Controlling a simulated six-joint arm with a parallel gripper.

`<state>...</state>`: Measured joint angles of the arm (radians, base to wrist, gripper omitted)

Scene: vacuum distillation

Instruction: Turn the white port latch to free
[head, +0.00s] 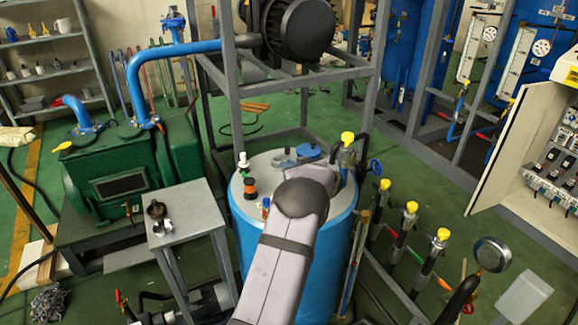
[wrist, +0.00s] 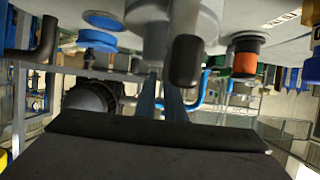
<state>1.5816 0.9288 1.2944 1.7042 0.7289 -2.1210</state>
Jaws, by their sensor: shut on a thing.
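The port fitting is a grey-white cylinder (wrist: 155,42) on the tank lid, seen upside down in the wrist view. A dark rounded handle-like piece (wrist: 185,62) shows beside it. My gripper (wrist: 163,92) reaches the port, its slim fingers shut on what appears to be the white port latch. The contact is mostly hidden, so I cannot tell the latch's angle. In the head view, my arm covers the gripper and the latch; a grey flange (head: 282,163) shows just behind, on the lid of the blue tank (head: 240,228).
A yellow-topped valve (head: 347,138) rises at the lid's right edge. Grey frame posts stand behind; a small grey table (head: 190,222) is at left.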

